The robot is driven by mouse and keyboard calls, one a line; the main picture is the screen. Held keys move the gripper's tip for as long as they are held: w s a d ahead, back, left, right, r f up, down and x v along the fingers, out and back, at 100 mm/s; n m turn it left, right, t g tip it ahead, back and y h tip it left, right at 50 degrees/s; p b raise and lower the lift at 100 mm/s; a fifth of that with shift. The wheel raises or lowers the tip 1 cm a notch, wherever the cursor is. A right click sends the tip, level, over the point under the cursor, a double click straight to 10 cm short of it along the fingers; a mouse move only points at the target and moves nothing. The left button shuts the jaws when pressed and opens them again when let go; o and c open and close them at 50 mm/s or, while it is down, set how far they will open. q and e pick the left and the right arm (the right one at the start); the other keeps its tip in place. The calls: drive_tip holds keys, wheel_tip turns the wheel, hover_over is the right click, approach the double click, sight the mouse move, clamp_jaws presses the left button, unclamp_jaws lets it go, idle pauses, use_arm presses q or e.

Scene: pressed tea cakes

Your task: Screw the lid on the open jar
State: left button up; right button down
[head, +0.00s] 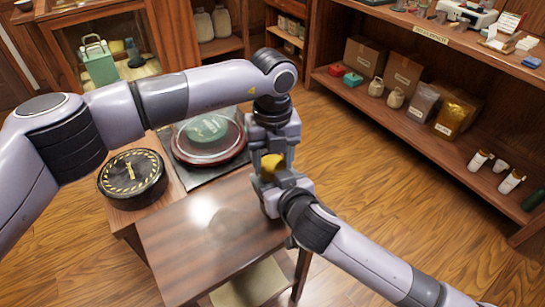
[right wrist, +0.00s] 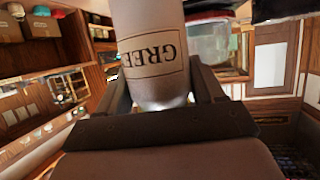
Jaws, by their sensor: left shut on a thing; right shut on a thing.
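The jar is a pale cylinder (right wrist: 158,65) with a dark-lettered label reading "GREE", upside down in the right wrist view. It sits between the fingers of my right gripper (right wrist: 160,95), which is shut on it. Its far end runs out of that view. In the head view my right gripper (head: 279,182) is just below my left gripper (head: 271,155), over the table's right edge. A small yellow piece (head: 271,166), apparently the lid, shows between them; my left gripper is shut on it. The jar itself and any contact with the lid are hidden in the head view.
A wooden table (head: 180,245) stands below, its front top bare. A glass dome on a red-brown base (head: 207,160) and a black round object with yellow stripes (head: 132,178) stand behind and left. Shelves (head: 410,115) with boxes and jars line the right.

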use_arm(q)
drive_tip(key=m, duration=0.4)
drive_tip(key=o, duration=1.2)
drive_tip(key=shift+c, duration=0.2)
drive_tip(key=shift+r, duration=2.25)
drive_tip(key=shift+c, duration=1.3)
drive_tip(key=n, duration=0.2)
drive_tip(key=r+n, duration=0.1)
drive_tip(key=n, duration=0.2)
drive_tip(key=shift+d+r+n, duration=0.1)
drive_tip(key=shift+r+n, duration=0.15)
drive_tip(key=shift+n, duration=0.15)
drive_tip(key=n, duration=0.1)
drive_tip(key=r+n, duration=0.1)
drive_tip(key=n, duration=0.3)
drive_tip(key=r+n, duration=0.1)
drive_tip(key=n, duration=0.1)
